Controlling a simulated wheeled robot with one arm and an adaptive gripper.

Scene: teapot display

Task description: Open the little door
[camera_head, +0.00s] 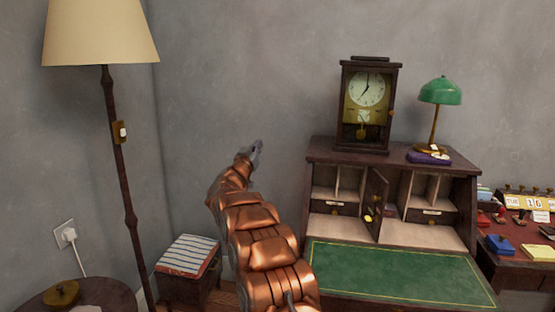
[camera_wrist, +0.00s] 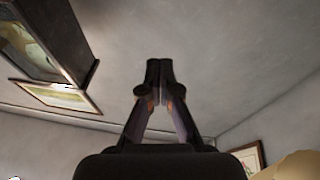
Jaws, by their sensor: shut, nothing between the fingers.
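The little door (camera_head: 375,198) is a narrow dark wood panel in the middle of the writing desk's upper cabinet. It stands swung outward, with a small yellow-brass piece (camera_head: 368,217) low on its face. Part of the compartment behind it shows to its right; the rest is hidden by the panel. My gripper (camera_head: 257,146) is raised in front of the grey wall, left of the desk and well apart from the door. In the wrist view its fingertips (camera_wrist: 160,65) meet with nothing between them, pointing toward the ceiling.
The desk (camera_head: 315,155) carries a clock (camera_head: 368,85) and a green lamp (camera_head: 440,92) on top. Its green writing surface (camera_head: 390,275) is clear.

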